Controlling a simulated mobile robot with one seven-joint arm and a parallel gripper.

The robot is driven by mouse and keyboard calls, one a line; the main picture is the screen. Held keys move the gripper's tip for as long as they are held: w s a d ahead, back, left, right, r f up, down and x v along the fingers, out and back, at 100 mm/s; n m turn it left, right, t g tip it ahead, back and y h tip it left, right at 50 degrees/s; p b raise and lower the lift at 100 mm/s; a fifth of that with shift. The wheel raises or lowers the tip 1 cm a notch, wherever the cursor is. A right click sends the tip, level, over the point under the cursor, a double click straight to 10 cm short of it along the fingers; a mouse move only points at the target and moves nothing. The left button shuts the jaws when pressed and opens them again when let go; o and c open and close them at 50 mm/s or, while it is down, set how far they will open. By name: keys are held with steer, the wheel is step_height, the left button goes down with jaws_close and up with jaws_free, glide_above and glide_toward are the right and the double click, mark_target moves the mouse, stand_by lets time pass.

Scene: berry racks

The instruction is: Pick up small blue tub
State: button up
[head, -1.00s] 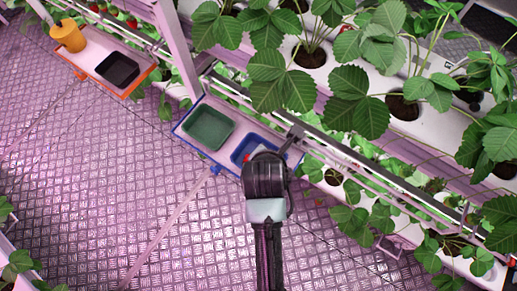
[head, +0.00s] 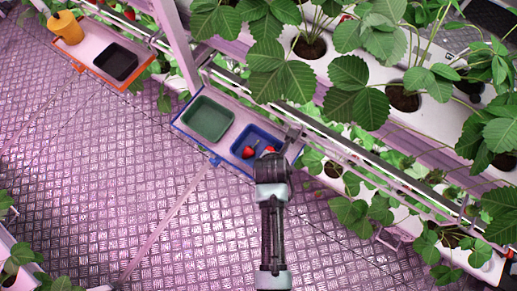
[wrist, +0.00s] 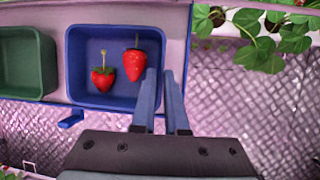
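The small blue tub (head: 256,136) sits on a pale blue-edged shelf tray beside the green tub, and it fills the upper left-middle of the wrist view (wrist: 84,48). Two red strawberries lie in it, one at left (wrist: 103,78) and one at right (wrist: 134,64). My gripper (wrist: 160,72) is over the tub's right side, with a narrow gap between its two fingers. The tub's right wall lines up with that gap in the wrist view. Whether the fingers touch the wall cannot be told. My arm hides part of the tub's near right corner in the head view.
A green tub (head: 208,118) stands left of the blue one. A black tub (head: 116,62) and an orange-yellow container (head: 66,28) stand on another tray at upper left. Plant racks with strawberry leaves (head: 355,100) line the right. The metal floor (head: 90,170) is clear.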

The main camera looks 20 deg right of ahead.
mark_target(259, 151)
steer(key=x, duration=0.3)
steer(key=shift+w+d+f, duration=0.2)
steer(key=shift+f, duration=0.1)
steer(key=shift+f, duration=0.2)
stand_by(0.4)
jaws_close()
stand_by(0.4)
